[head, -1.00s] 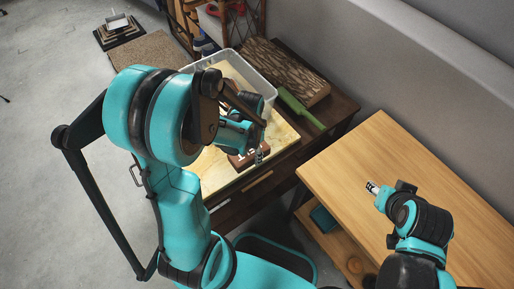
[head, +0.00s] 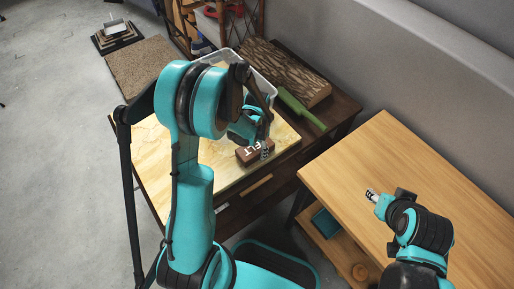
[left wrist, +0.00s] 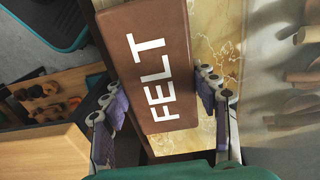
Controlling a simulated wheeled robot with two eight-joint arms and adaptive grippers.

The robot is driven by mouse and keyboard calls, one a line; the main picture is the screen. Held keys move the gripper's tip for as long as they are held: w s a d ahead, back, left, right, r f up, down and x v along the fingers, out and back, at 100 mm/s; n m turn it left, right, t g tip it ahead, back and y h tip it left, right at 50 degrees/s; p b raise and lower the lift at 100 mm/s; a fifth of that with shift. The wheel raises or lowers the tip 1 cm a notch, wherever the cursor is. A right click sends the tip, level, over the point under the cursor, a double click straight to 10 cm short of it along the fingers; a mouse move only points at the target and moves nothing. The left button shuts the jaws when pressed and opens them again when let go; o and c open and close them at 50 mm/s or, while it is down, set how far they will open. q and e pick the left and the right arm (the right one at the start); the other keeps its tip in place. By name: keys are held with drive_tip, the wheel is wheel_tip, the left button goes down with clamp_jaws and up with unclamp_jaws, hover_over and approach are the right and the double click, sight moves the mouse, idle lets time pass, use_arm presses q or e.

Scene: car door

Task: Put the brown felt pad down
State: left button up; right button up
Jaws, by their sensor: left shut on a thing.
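The brown felt pad (head: 248,156) is a brown block with white lettering. In the head view it is at the right part of a pale yellow board (head: 150,165) on a dark table. In the left wrist view the pad (left wrist: 118,40) reads "FELT" and lies between the two fingers. My left gripper (head: 265,150) is shut on the pad. Whether the pad touches the board is hard to tell. My right gripper (head: 371,195) is above the light wooden table at the right; its fingers are too small to read.
A clear plastic bin (head: 262,80) stands behind the left gripper, partly hidden by my arm. A green tool (head: 300,108) and a brown streaked slab (head: 285,75) lie to its right. The light wooden table (head: 400,150) has a bare top.

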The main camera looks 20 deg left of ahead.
use_arm(q)
drive_tip(key=shift+f, duration=0.1)
drive_tip(key=shift+f, duration=0.15)
drive_tip(key=o, duration=1.4)
drive_tip(key=shift+o, duration=0.2)
